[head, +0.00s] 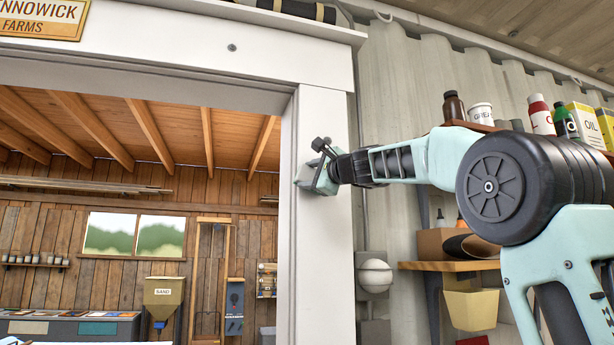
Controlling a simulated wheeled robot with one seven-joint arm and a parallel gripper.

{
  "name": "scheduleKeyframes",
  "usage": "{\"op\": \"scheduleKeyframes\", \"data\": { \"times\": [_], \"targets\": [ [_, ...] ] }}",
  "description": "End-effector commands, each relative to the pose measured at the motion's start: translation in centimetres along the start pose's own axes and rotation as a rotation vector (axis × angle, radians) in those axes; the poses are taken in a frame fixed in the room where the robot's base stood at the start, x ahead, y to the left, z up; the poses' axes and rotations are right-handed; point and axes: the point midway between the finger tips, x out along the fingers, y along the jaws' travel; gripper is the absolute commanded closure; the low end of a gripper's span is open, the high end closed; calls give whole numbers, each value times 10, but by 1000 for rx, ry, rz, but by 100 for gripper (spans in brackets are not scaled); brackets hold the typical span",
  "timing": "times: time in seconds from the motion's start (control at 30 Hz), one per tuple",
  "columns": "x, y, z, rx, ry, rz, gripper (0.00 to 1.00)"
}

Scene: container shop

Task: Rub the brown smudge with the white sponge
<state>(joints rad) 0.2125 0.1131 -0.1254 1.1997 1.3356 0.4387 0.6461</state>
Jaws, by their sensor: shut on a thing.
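My gripper (308,184) is at the white door post (322,250), at the post's upper part. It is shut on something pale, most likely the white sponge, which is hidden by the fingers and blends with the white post. I cannot tell whether it touches the post's face. No brown smudge shows on the visible parts of the post; the patch behind my gripper is hidden.
A round white fixture (374,276) sits right of the post. The doorway left of the post is open.

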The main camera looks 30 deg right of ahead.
Motion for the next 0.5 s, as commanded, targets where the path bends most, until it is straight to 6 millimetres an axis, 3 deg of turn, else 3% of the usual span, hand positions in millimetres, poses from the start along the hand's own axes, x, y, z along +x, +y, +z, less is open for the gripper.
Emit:
{"op": "scheduleKeyframes", "data": {
  "times": [0.27,0.5],
  "targets": [
    [-10,-7,-22,-1,3,-1,79],
    [-12,-10,-28,0,1,1,79]
  ]
}}
